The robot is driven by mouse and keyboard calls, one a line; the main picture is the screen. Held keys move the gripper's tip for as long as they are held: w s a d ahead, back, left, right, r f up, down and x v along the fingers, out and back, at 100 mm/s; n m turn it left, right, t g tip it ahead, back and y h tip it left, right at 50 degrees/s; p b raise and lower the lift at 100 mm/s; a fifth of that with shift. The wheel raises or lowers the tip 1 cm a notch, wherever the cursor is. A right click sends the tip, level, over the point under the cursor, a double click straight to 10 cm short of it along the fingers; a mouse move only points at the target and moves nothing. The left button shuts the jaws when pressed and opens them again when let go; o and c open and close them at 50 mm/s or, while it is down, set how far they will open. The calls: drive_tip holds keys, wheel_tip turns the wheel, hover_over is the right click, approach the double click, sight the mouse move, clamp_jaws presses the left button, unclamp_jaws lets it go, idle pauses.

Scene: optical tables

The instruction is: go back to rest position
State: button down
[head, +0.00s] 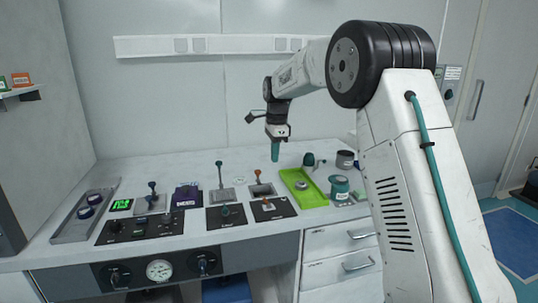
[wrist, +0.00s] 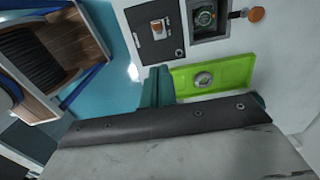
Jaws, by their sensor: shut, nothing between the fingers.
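My gripper (head: 275,150) hangs above the table, pointing down, with its green fingers together and nothing between them. Its fingers also show in the wrist view (wrist: 157,88). In the head view it is above and behind the front controls, a little left of the green tray (head: 322,196). My white arm with a black joint reaches in from the right. The tray, with a round metal piece (wrist: 203,79) in it, shows beyond the fingers in the wrist view.
The white table (head: 150,172) carries control panels with upright levers (head: 220,174), a teal jar (head: 339,186), a grey tin (head: 345,159) and a grey tray (head: 70,228) at left. A wall rail (head: 215,44) runs behind. The air left of my gripper is free.

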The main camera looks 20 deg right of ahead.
drive_tip(key=s+a+r+n, duration=0.1)
drive_tip(key=s+n, duration=0.8)
drive_tip(key=s, duration=1.5)
drive_tip(key=s+a+r+n+t, duration=0.1)
drive_tip(key=s+n, duration=0.9)
drive_tip(key=s, duration=1.4)
drive_tip(key=shift+s+a+r, duration=0.25)
drive_tip(key=shift+s+a, duration=0.15)
drive_tip(key=shift+a, duration=0.45)
